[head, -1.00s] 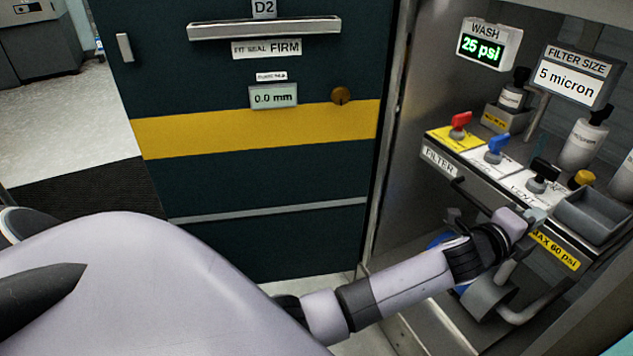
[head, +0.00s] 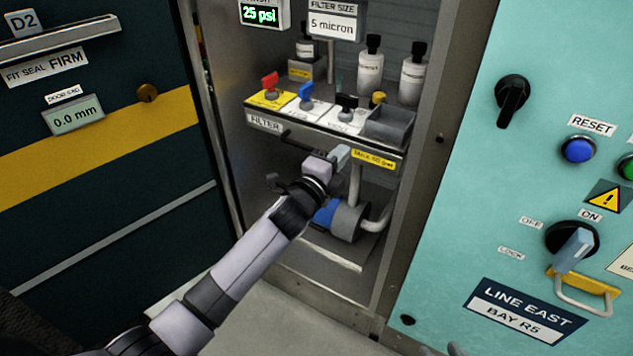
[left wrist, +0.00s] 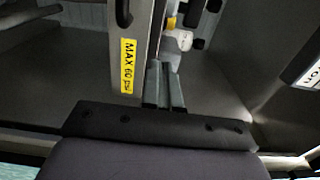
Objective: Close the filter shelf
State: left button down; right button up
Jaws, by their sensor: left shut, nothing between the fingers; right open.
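The filter shelf (head: 268,124) is a grey shelf with a "FILTER" label and a dark handle bar on its front, inside the open metal cabinet. It carries red, blue and black valve knobs. My left gripper (head: 340,155) is shut and empty at the shelf's front, by the right end of the handle. I cannot tell whether it touches the shelf. In the left wrist view its closed fingers (left wrist: 163,88) point beside the shelf's edge with the yellow "MAX 60 psi" label (left wrist: 128,66). Small grey tips of my right gripper (head: 443,350) show at the bottom edge, apart and empty.
Bottles (head: 370,72) and a grey bin (head: 388,128) stand on the shelf. A pump with pipes (head: 348,220) sits below it. A dark green door (head: 90,210) is at left. A teal panel (head: 455,210) with switches and a yellow-grey handle is at right.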

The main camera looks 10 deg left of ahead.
pick_arm(q)
jog(key=s+a+f+n+g+y+p, duration=0.15)
jog(key=s+a+f+n, duration=0.35)
jog(key=s, duration=0.6)
jog(key=s+a+f+n+g+y, duration=0.1)
jog(key=s+a+f+n+g, duration=0.25)
jog(key=s+n, duration=0.6)
jog(key=s+a+f+n+g+y, duration=0.1)
jog(key=s+a+f+n, duration=0.35)
jog(key=s, duration=0.75)
notch_tip(320, 180, up, 14)
jog(key=s+a+p, duration=0.1)
jog(key=p, duration=2)
jog(key=shift+s+a+n+g, duration=0.2)
jog(key=shift+a+n+g, duration=0.05)
jog(key=shift+n+g, duration=0.05)
pick_arm(e)
jog(key=s+d+r+m+h, duration=0.1)
jog(key=d+r, duration=0.3)
jog(key=r, duration=1)
jog(key=shift+s+d+r+g+h, duration=0.2)
jog(key=shift+s+r+g+h, duration=0.15)
jog(key=shift+s, duration=0.2)
pick_arm(q)
jog(key=shift+r+y, duration=0.1)
jog(key=shift+y, duration=0.15)
